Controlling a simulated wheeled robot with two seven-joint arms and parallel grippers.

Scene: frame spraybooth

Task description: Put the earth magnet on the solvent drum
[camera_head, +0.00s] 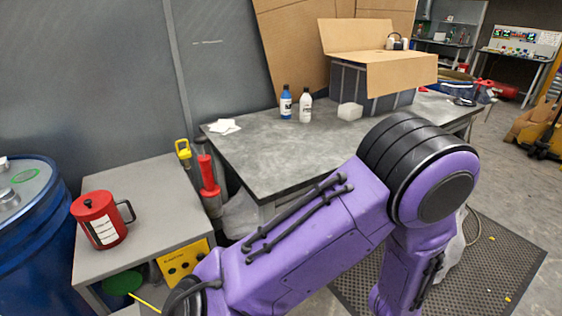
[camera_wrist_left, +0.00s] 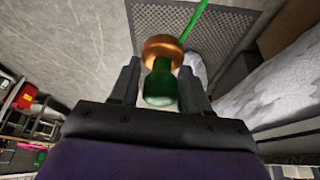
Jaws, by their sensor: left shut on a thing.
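The earth magnet, a copper-coloured disc with a green grip (camera_wrist_left: 162,52), is between the fingers of my left gripper (camera_wrist_left: 160,82) in the left wrist view. The gripper is shut on it. A green cable or rod runs up from beside the copper part. Floor and a dark perforated mat show beyond it. The solvent drum appears to be the blue drum (camera_head: 35,235) at the left edge of the head view, partly cut off, with a small green disc on its grey lid. Neither gripper shows in the head view, where a purple arm of mine fills the lower middle.
A grey side table (camera_head: 155,205) beside the drum holds a red can (camera_head: 100,220). A larger grey workbench (camera_head: 265,150) carries two bottles, a white block and an open cardboard box (camera_head: 400,70). The perforated mat (camera_head: 490,265) lies on the floor at right.

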